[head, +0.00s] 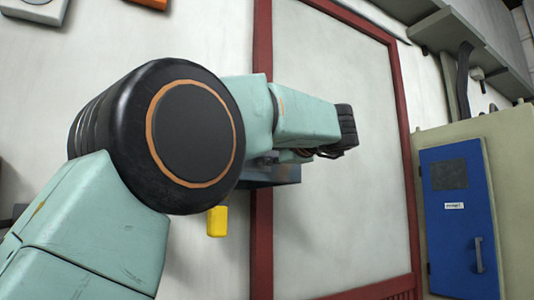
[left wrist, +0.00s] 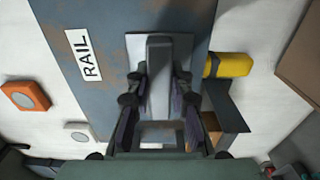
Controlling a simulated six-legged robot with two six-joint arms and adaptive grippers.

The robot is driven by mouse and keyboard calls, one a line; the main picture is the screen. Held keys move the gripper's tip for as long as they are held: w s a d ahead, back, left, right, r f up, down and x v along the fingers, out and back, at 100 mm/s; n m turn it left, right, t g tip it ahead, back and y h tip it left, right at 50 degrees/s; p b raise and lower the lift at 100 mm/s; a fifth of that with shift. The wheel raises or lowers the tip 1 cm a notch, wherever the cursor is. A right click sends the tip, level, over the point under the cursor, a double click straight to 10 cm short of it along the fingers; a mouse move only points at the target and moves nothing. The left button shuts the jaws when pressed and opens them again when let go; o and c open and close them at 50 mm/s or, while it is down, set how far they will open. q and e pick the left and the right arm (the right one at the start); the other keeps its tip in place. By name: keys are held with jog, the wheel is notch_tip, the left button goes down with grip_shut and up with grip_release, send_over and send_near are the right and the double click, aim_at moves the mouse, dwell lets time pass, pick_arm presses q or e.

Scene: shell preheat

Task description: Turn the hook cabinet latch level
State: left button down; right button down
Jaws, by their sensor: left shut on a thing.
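A grey latch lever (left wrist: 159,70) sits on a pale plate on the blue-grey front of a box (left wrist: 112,22). A white label (left wrist: 83,55) on that front reads "RAIL". In the head view my left arm hides the latch and most of the box (head: 286,175). My right gripper is in neither view.
A yellow part (left wrist: 228,65) sticks out beside the box, and shows below my arm in the head view (head: 217,222). An orange-framed item (left wrist: 25,96) is on the white wall. A red frame (head: 262,235) edges a white panel. A blue-doored cabinet (head: 455,235) stands at right.

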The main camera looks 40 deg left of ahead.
pick_arm(q)
jog(key=c, duration=1.6)
grip_release()
jog(key=shift+r, duration=0.1)
jog(key=o, duration=0.4)
jog(key=shift+w+a, duration=0.1)
jog(key=shift+w, duration=0.25)
jog(key=shift+s+d, duration=0.25)
jog(key=shift+s, duration=0.15)
jog(key=v, duration=1.1)
jog(key=shift+d, duration=0.2)
jog(key=shift+w+f, duration=0.2)
jog(key=shift+f, duration=0.05)
jog(key=shift+s+d+r, duration=0.1)
jog(key=shift+d, duration=0.05)
